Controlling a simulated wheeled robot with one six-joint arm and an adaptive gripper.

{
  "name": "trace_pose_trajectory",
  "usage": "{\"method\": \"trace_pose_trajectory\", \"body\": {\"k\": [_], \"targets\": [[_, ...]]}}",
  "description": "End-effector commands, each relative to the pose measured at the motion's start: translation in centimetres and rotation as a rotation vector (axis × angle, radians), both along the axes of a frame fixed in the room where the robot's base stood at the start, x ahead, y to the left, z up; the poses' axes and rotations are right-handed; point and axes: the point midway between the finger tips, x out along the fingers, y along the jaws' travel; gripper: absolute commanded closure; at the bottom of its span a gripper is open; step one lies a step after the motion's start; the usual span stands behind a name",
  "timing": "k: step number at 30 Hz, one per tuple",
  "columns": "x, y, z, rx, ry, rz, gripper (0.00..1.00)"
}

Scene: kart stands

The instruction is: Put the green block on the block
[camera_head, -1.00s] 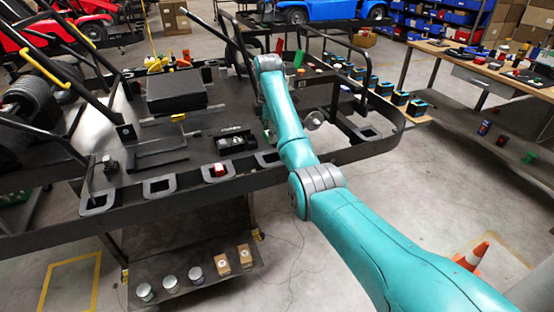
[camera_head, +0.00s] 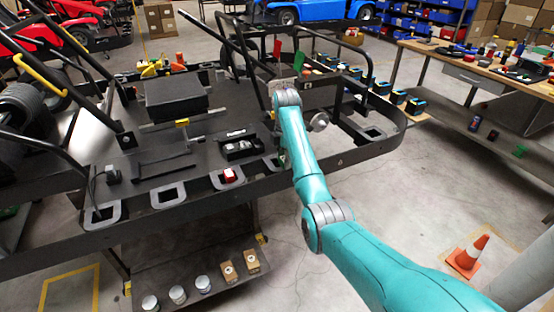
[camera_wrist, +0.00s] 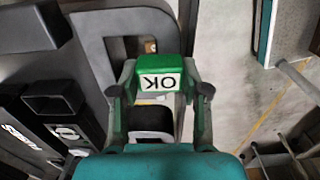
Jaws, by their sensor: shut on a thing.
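The green block (camera_wrist: 160,68) shows in the wrist view with a white label reading OK. It sits between the fingers of my gripper (camera_wrist: 162,91), which are shut on it. It is over a grey frame with a rounded opening (camera_wrist: 140,42); I cannot tell the height between them. In the head view my wrist covers the gripper and the green block. A red block with a white face (camera_head: 230,175) sits at the front edge of the kart stand (camera_head: 213,183), left of my arm. I cannot tell whether it is the block the task means.
A black open box (camera_head: 240,145) stands near my wrist, and shows left of the gripper in the wrist view (camera_wrist: 68,104). Black tubes and upright bars rise around the stand. A workbench (camera_head: 480,68) is at right. An orange cone (camera_head: 468,256) stands on the floor.

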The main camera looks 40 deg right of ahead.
Motion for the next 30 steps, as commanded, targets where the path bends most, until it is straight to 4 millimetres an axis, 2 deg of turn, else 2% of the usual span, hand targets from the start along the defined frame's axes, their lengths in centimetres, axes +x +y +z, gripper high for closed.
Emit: {"method": "trace_pose_trajectory", "body": {"k": [11, 12, 14, 15, 25, 30], "targets": [[-0.1, -0.2, -0.4, 0.000, 0.000, 0.000, 0.78], [-0.1, -0.2, -0.4, 0.000, -0.001, 0.000, 0.47], [-0.1, -0.2, -0.4, 0.000, -0.001, 0.000, 0.32], [-0.1, -0.2, -0.4, 0.000, -0.001, 0.000, 0.29], [-0.1, -0.2, -0.1, -0.001, -0.002, 0.000, 0.29], [1.1, 1.0, 1.8, -0.002, -0.003, 0.003, 0.29]]}}
